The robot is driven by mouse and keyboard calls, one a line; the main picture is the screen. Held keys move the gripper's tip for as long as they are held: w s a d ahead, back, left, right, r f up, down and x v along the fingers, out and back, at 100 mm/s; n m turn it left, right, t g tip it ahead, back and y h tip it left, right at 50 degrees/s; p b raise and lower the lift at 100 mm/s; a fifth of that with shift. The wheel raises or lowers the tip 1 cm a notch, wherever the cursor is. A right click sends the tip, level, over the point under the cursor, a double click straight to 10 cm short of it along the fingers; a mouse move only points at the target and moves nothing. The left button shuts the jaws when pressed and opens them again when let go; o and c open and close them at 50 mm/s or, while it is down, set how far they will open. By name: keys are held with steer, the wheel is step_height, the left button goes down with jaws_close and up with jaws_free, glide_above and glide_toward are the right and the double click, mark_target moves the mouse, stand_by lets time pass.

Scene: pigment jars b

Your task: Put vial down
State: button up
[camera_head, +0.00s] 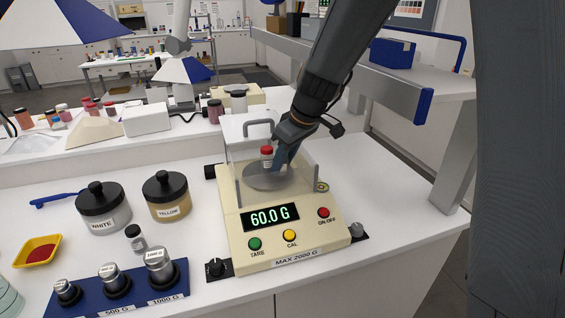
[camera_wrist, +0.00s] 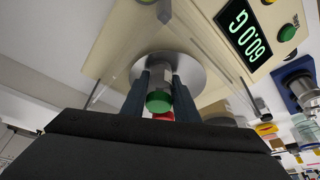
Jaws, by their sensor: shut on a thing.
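My gripper (camera_wrist: 160,98) is shut on a green-capped vial (camera_wrist: 159,102). Its fingers sit either side of it, low over the round metal pan (camera_wrist: 196,72) of the balance. In the head view my gripper (camera_head: 284,161) is over the pan (camera_head: 262,182), and its fingers hide the green-capped vial. A red-capped vial (camera_head: 267,151) stands upright on the pan just left of my fingers. Its red cap (camera_wrist: 163,117) shows partly behind the green cap in the wrist view. I cannot tell whether the held vial touches the pan.
The cream balance (camera_head: 290,246) reads 60.0 G, with clear shield walls around the pan. Bare table lies right of the balance.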

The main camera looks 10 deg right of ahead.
steer(key=o, duration=1.1)
steer(key=shift+c, duration=0.2)
steer(key=shift+r, duration=0.45)
steer(key=b+v, duration=0.1)
steer(key=v, duration=0.6)
steer(key=shift+d+f, duration=0.1)
